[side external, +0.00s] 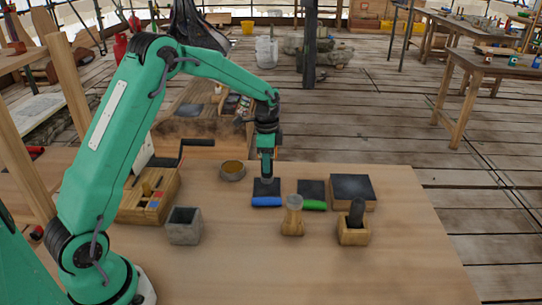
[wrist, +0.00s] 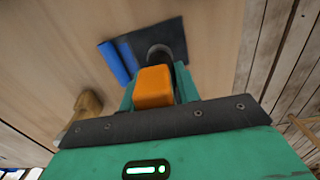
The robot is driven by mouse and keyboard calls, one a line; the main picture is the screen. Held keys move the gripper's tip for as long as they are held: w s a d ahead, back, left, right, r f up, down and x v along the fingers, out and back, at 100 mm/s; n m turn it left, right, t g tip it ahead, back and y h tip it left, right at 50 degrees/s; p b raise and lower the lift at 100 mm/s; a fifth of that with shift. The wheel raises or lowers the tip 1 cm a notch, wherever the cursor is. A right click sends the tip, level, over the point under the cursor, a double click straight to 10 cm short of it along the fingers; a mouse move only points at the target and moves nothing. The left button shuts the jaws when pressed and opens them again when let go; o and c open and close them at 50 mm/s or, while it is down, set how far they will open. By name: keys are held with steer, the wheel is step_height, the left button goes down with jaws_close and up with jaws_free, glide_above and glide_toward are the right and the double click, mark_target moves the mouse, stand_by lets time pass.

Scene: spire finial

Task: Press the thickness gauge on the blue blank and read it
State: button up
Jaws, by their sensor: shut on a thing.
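The blue blank, a dark square plate with a blue strip along its front edge (side external: 267,201), lies on the wooden table. It also shows in the wrist view (wrist: 117,62). My gripper (side external: 267,170) points straight down over it and is shut on the thickness gauge, which has an orange body (wrist: 154,87) and a dark round foot (wrist: 160,52). The foot is over the dark plate and looks to be on or very near its surface; exact contact cannot be told. No reading is visible on the gauge.
A green-edged blank (side external: 312,204) and a dark-topped wooden block (side external: 352,189) lie to the right. A wooden peg (side external: 293,217) and a wooden holder with a dark cylinder (side external: 354,234) stand in front. A grey cup (side external: 184,227), bowl (side external: 232,171) and wooden box (side external: 148,200) are left.

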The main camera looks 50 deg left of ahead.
steer(key=shift+f, duration=1.3)
stand_by(1.4)
steer(key=shift+r, duration=0.15)
steer(key=shift+r, duration=2.5)
steer(key=shift+f, duration=0.15)
steer(key=shift+f, duration=2.15)
steer(key=o, duration=1.1)
